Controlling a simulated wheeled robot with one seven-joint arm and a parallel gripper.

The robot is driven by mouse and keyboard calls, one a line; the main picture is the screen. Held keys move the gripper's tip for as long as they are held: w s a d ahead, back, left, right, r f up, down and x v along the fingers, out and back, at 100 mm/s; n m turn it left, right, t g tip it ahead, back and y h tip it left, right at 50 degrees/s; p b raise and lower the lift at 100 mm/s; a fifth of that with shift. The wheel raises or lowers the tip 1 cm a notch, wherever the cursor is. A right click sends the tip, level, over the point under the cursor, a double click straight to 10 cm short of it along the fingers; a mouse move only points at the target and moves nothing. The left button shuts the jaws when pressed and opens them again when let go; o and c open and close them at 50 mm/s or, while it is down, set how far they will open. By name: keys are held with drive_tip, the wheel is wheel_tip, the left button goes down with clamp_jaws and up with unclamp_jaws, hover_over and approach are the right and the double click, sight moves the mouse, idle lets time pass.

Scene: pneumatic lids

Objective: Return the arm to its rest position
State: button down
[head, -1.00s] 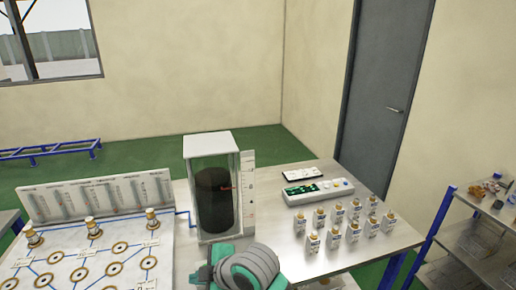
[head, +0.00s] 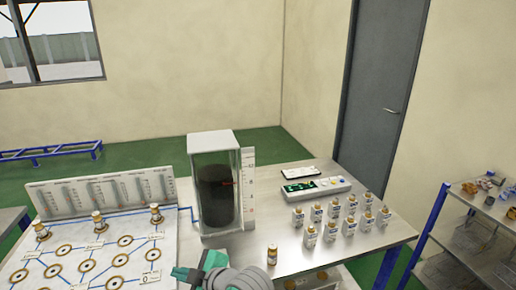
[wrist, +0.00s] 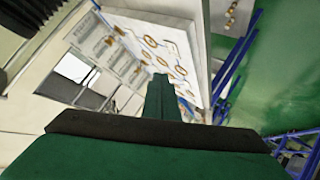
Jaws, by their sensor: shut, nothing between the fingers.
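My arm shows at the bottom middle of the head view as grey ringed joints and teal parts, cut off by the lower edge. My gripper (wrist: 161,85) shows in the wrist view as a narrow dark green shape. It is shut and nothing is held in it. The wrist view is strongly tilted, with the white board (wrist: 150,40) and its ringed ports beyond the gripper. In the head view my arm is low in front of the table, near a small amber bottle (head: 272,254).
The white port board (head: 85,255) is at left, with several brass-coloured fittings. A clear tank (head: 215,190) with a dark cylinder stands mid-table. Several white bottles (head: 338,218) and a white control box (head: 315,188) are at right. A shelf (head: 470,235) stands far right.

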drive_tip(key=s+d+f+m+t+h, duration=0.45)
drive_tip(key=s+f+m, duration=0.3)
drive_tip(key=m, duration=0.25)
drive_tip(key=s+d+f+m+t+h, duration=0.45)
drive_tip(key=s+f+m, duration=0.25)
drive_tip(key=f+m, duration=0.2)
drive_tip(key=s+d, duration=0.3)
drive_tip(key=s, duration=0.4)
drive_tip(key=s+d+f+h, duration=0.1)
drive_tip(key=s+d, duration=0.3)
drive_tip(key=s, duration=0.2)
drive_tip(key=s+d, duration=0.3)
drive_tip(key=s, duration=0.4)
drive_tip(key=shift+s+d+f+n+g+h, duration=0.15)
drive_tip(key=shift+s+d+n+g+h, duration=0.15)
drive_tip(key=shift+s+d+n, duration=0.1)
